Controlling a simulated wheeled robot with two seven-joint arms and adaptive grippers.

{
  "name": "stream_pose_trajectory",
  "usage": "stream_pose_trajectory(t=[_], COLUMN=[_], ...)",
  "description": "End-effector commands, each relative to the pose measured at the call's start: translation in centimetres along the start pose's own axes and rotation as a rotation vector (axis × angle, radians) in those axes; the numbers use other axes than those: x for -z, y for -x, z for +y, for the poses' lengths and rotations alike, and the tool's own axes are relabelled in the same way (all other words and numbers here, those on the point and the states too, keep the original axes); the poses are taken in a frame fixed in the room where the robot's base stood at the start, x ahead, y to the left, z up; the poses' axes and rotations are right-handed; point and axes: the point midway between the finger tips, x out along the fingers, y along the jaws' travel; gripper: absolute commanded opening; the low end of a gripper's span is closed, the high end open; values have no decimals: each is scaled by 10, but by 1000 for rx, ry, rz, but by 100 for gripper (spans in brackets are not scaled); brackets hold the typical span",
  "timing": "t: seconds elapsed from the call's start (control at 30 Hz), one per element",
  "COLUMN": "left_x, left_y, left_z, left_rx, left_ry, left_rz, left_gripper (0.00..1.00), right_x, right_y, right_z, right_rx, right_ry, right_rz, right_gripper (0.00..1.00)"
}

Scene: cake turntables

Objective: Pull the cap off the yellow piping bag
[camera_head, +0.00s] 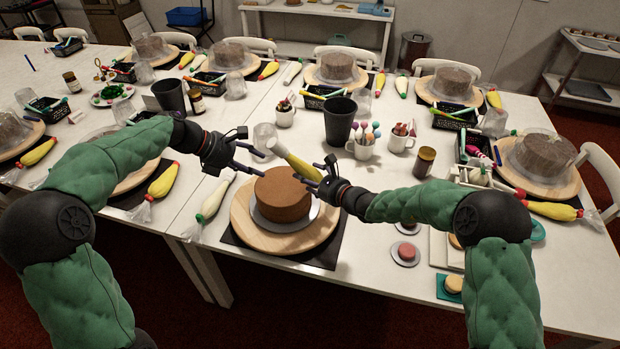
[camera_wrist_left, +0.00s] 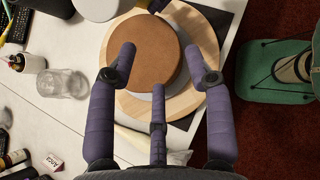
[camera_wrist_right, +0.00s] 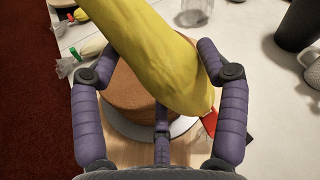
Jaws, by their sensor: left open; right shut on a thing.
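The yellow piping bag (camera_head: 298,163) is in my right gripper (camera_head: 317,175), tilted above the cake. Its pale end (camera_head: 274,147) points up and left in the head view; I cannot clearly make out the cap there. In the right wrist view the yellow bag (camera_wrist_right: 150,50) lies between the fingers and hides part of the cake. My left gripper (camera_head: 256,162) is open and empty, left of the pale end and apart from it. In the left wrist view its fingers are spread over the brown cake (camera_wrist_left: 150,50).
The brown cake (camera_head: 282,193) stands on a wooden turntable (camera_head: 247,222) below both grippers. A white piping bag (camera_head: 215,198) lies to its left. A black cup (camera_head: 340,120), a mug with sticks (camera_head: 361,149) and a glass jar (camera_head: 264,135) stand behind.

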Motion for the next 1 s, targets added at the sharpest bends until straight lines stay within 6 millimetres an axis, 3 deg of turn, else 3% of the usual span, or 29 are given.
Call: stream_pose_trajectory(t=[0.03,0.2,0.4,0.57,1.0], left_x=[-13,-43,-57,-59,-64], left_y=[15,51,68,61,8], left_z=[3,5,4,4,5], left_rx=[-10,-20,-21,-19,-19], left_ry=[12,52,71,74,73], left_rz=[-22,-74,-99,-101,-100], left_gripper=[51,51,51,51,51], right_x=[-1,-1,-1,-1,-1], right_y=[0,0,0,0,0], right_z=[-1,-1,-1,-1,-1], right_rx=[2,2,2,2,2], right_ry=[1,1,1,1,1], right_rz=[-2,-2,-2,-2,-2], right_gripper=[59,59,59,59,59])
